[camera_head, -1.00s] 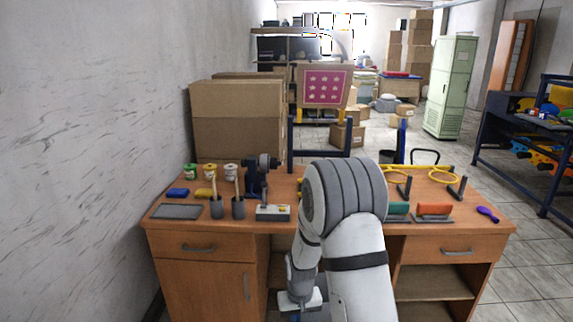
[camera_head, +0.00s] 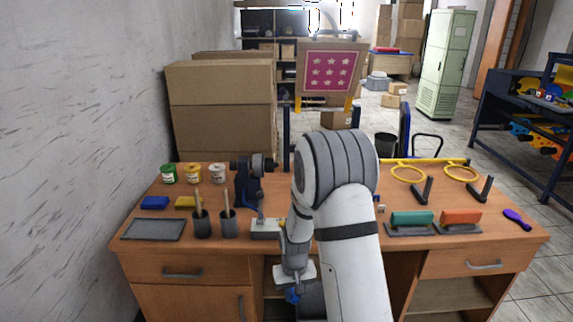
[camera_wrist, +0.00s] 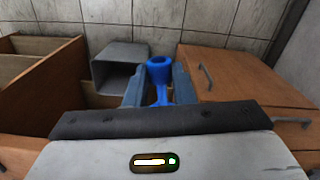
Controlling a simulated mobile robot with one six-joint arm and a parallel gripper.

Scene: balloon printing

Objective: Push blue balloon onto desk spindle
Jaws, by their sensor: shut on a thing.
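The blue balloon (camera_wrist: 160,70) is held between the two fingers of my gripper (camera_wrist: 157,92) in the wrist view, with its round open-looking end pointing away. In the head view my gripper (camera_head: 293,284) hangs in front of the desk, below the desktop's front edge, and a bit of the blue balloon (camera_head: 292,297) shows under it. A dark machine with a round head (camera_head: 249,180) stands on the desk left of my arm. I cannot tell whether it carries the spindle. My arm hides the middle of the desktop.
The wooden desk (camera_head: 150,254) holds paint jars (camera_head: 193,174), brush cups (camera_head: 202,224), a grey tray (camera_head: 153,229), squeegees (camera_head: 412,222) and yellow rings (camera_head: 408,172). A grey bin (camera_wrist: 118,62) is beside the balloon in the wrist view. Cardboard boxes (camera_head: 220,110) stand behind, left.

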